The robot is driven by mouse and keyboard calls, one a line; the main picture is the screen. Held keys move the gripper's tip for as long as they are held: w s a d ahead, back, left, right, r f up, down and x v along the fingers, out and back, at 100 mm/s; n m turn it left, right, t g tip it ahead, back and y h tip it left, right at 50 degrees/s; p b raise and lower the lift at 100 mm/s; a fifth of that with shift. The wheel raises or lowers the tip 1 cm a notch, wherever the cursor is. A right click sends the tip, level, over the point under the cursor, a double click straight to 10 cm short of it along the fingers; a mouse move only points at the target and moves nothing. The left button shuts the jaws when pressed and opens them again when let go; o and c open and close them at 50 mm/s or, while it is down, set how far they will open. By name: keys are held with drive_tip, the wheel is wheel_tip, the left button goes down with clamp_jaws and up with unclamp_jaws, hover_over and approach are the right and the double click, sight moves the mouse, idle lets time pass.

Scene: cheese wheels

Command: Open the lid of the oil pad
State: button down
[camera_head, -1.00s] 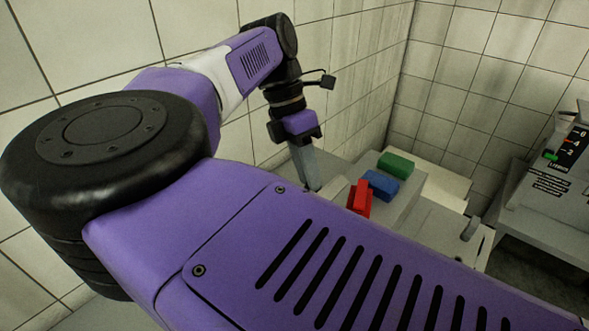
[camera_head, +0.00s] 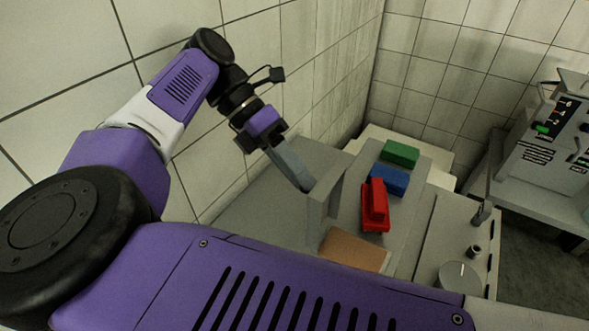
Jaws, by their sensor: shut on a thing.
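The grey lid of the oil pad (camera_head: 323,203) stands raised left of an orange-brown pad surface (camera_head: 352,250), which shows uncovered in front of it. My gripper (camera_head: 303,184) comes down from the upper left with its long grey fingers at the lid's left side. It is shut on the lid, though the exact contact at the fingertips is partly hidden. The near part of the pad is hidden behind my purple arm.
Red (camera_head: 375,207), blue (camera_head: 389,181) and green (camera_head: 401,153) blocks stand in a row on the grey top to the right. A machine with a knob (camera_head: 459,277) is at the lower right. Another device (camera_head: 553,140) stands at the far right. Tiled walls close off the back and left.

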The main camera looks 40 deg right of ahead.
wheel_tip(320, 180, down, 2)
drive_tip(key=shift+f, duration=0.1)
drive_tip(key=c, duration=1.1)
unclamp_jaws()
drive_tip(key=shift+d, duration=0.1)
drive_tip(key=shift+w+r, duration=0.1)
drive_tip(key=shift+r, duration=0.1)
wheel_tip(320, 180, up, 20)
drive_tip(key=shift+r+b, duration=0.15)
drive_tip(key=shift+b, duration=0.3)
